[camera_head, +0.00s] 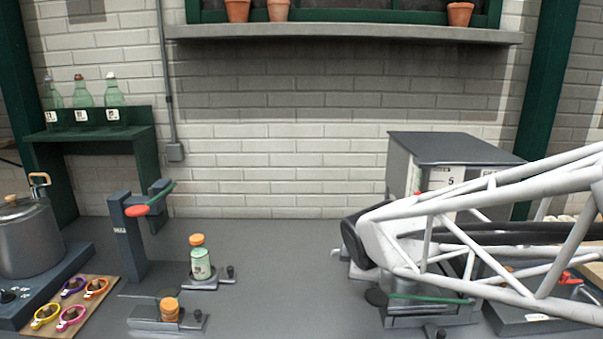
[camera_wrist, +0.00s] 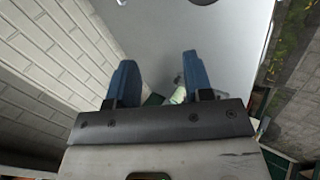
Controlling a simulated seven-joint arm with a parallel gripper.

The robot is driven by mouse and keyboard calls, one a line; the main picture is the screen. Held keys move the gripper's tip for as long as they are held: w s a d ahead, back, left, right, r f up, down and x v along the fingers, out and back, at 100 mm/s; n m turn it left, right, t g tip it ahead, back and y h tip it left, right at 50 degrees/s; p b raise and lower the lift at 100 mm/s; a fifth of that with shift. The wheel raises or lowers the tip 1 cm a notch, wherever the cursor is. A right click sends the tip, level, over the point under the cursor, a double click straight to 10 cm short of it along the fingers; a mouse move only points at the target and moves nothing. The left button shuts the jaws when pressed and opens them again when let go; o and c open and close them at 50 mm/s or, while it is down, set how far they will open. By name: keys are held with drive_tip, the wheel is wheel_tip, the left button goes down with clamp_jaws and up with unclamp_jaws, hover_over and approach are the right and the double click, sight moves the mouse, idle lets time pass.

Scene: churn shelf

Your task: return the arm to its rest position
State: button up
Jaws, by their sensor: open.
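My white lattice arm (camera_head: 490,235) reaches in from the right side of the head view, over the right part of the grey bench. I cannot make out my gripper's fingers in that view. In the wrist view my gripper (camera_wrist: 160,62) shows two blue fingers spread wide apart. Nothing is held between them. Beyond the fingers lies a plain grey surface, and a small pale green object (camera_wrist: 179,95) shows partly near the right finger, apart from it as far as I can tell.
A steel pot (camera_head: 28,235) and colored rings (camera_head: 73,286) are at left. A grey cabinet (camera_head: 455,150) stands behind my arm. The bench middle is clear.

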drive_tip(key=s+d+m+g, duration=0.2)
drive_tip(key=s+d+m, duration=0.1)
drive_tip(key=s+m, duration=0.5)
drive_tip(key=s+d+r+m+g, duration=0.1)
drive_tip(key=s+d+m+g, duration=0.2)
drive_tip(key=s+m, duration=0.5)
drive_tip(key=s, duration=0.7)
drive_tip(key=shift+s, duration=0.25)
idle(0.5)
